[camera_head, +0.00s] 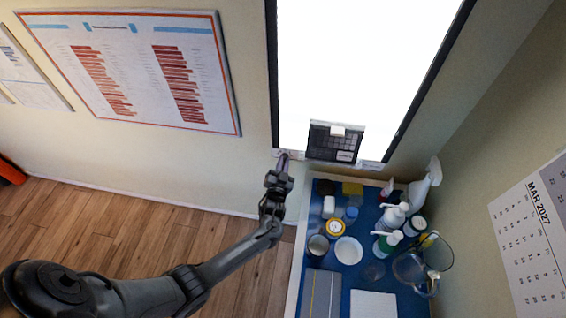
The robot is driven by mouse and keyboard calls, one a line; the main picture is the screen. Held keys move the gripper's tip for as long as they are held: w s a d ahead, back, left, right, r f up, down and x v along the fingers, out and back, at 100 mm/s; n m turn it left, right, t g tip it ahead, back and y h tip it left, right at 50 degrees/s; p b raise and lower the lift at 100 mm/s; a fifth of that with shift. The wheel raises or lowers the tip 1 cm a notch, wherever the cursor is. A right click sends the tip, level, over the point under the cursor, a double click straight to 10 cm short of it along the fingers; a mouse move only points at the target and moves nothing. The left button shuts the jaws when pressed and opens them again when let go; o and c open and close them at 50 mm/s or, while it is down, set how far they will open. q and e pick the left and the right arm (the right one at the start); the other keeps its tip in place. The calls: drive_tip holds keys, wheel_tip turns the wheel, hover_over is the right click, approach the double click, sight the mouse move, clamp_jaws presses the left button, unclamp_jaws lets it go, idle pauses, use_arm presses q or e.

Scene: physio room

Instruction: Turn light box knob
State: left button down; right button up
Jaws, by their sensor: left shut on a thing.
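The light box (350,65) is on the wall at the top middle, its panel glowing bright white inside a dark frame. My left gripper (283,160) reaches up to the lower left corner of the light box frame. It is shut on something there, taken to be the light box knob. The knob itself is hidden by the fingers or too small to make out. A dark card with a grid (334,142) sits at the bottom edge of the panel. My right gripper is not in view.
Below the light box, a blue-topped table (333,279) holds several bottles, jars, a white bowl (348,250) and a clear pitcher (423,270). A chart (140,70) hangs on the left wall, a calendar (535,225) on the right.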

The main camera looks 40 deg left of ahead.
use_arm(q)
drive_tip(key=m+p, duration=0.2)
drive_tip(key=m, duration=0.9)
drive_tip(key=shift+m, duration=0.4)
idle(0.3)
drive_tip(key=c, duration=1.2)
unclamp_jaws()
drive_tip(key=shift+p+v, duration=0.75)
drive_tip(key=shift+v, duration=4.65)
